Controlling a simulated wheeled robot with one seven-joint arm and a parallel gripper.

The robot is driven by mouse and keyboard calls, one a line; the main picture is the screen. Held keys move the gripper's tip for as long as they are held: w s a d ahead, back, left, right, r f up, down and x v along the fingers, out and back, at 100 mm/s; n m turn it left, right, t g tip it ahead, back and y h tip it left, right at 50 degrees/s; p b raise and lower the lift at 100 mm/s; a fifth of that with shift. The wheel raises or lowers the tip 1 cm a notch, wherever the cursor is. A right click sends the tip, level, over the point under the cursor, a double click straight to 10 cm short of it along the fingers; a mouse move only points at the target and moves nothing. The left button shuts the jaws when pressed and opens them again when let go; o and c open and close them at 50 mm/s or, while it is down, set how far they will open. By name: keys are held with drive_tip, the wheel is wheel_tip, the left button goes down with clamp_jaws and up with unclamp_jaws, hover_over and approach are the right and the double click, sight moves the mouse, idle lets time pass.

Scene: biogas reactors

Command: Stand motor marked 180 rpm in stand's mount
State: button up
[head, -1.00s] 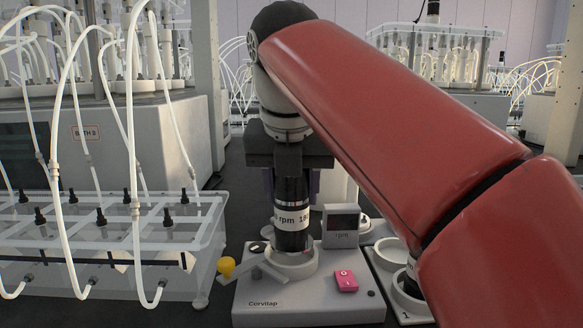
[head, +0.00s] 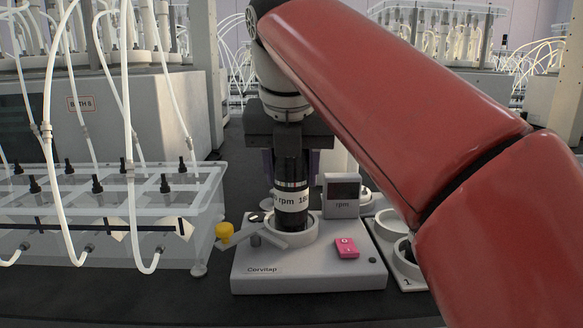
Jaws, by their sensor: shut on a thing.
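The motor (head: 291,199) is a dark upright cylinder with a white band that reads "rpm 18", the rest of the marking turned out of sight. My gripper (head: 290,152) comes down from above and is shut on the motor's upper part. The motor's lower end is at the round white mount (head: 291,235) of the stand (head: 312,272), a pale base labelled "Corvitap". The mount's rim hides the motor's bottom, so I cannot tell whether it is fully seated.
The stand carries a yellow knob (head: 224,231) on a lever, a pink switch (head: 346,247) and an rpm display (head: 342,194). A holder with round cups (head: 386,229) is at right, partly behind my arm. A clear tank (head: 100,225) with white tubes is close at left.

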drive_tip(key=shift+f+b, duration=0.3)
drive_tip(key=shift+f, duration=0.15)
drive_tip(key=o, duration=1.5)
